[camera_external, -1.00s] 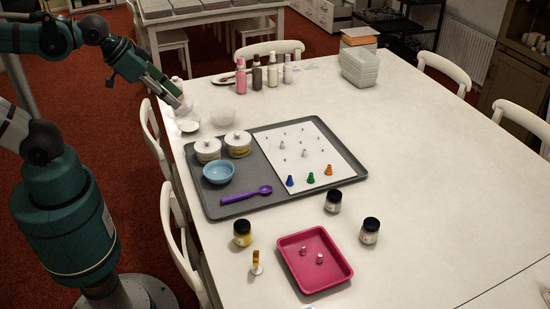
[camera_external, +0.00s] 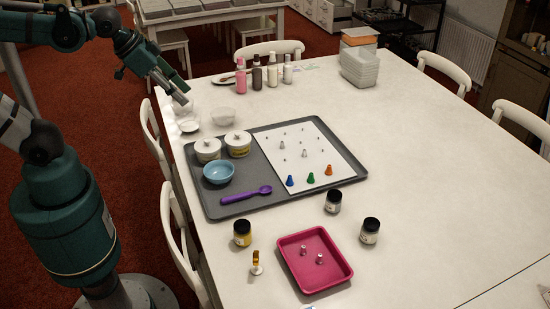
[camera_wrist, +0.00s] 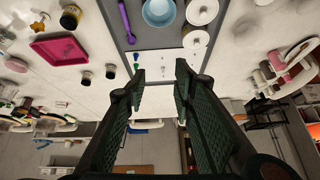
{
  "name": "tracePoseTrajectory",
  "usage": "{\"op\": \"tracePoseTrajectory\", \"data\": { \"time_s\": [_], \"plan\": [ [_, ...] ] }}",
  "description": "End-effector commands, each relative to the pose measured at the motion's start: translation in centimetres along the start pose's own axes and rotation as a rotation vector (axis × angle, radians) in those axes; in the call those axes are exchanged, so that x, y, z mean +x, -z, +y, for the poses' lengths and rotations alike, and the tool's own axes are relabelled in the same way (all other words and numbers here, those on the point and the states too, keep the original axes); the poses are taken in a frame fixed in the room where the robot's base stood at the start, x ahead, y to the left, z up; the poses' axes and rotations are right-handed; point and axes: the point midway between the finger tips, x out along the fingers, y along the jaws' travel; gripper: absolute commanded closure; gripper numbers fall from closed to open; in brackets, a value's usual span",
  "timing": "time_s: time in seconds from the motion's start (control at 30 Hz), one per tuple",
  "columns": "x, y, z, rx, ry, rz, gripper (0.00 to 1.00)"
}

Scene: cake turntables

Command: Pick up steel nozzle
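Two small steel nozzles lie in the pink tray, one to the left (camera_external: 303,251) and one to the right (camera_external: 320,258). Several small grey nozzles, such as one near the middle (camera_external: 304,153), stand on the white sheet (camera_external: 335,150) beside a blue, a green and an orange cone (camera_external: 329,170). My gripper (camera_external: 181,98) hangs over the table's far left edge, far from the nozzles. In the wrist view my gripper (camera_wrist: 161,72) has its two fingers apart with nothing held between them. The pink tray also shows there at upper left (camera_wrist: 60,50).
The pink tray (camera_external: 345,273) lies at the front, near dark-lidded jars (camera_external: 370,232). A grey baking tray (camera_external: 215,205) holds a blue bowl (camera_external: 218,173), lidded pots (camera_external: 238,144) and a purple scoop (camera_external: 245,195). Bottles (camera_external: 256,76) stand behind. The table's right side is clear.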

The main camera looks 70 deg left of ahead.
Motion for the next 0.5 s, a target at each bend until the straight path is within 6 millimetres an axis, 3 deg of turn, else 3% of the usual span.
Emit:
{"op": "tracePoseTrajectory", "data": {
  "time_s": [0.5],
  "plan": [
    [3.4,5.8,-1.4,0.213,-0.013,-0.099,0.74]
  ]
}}
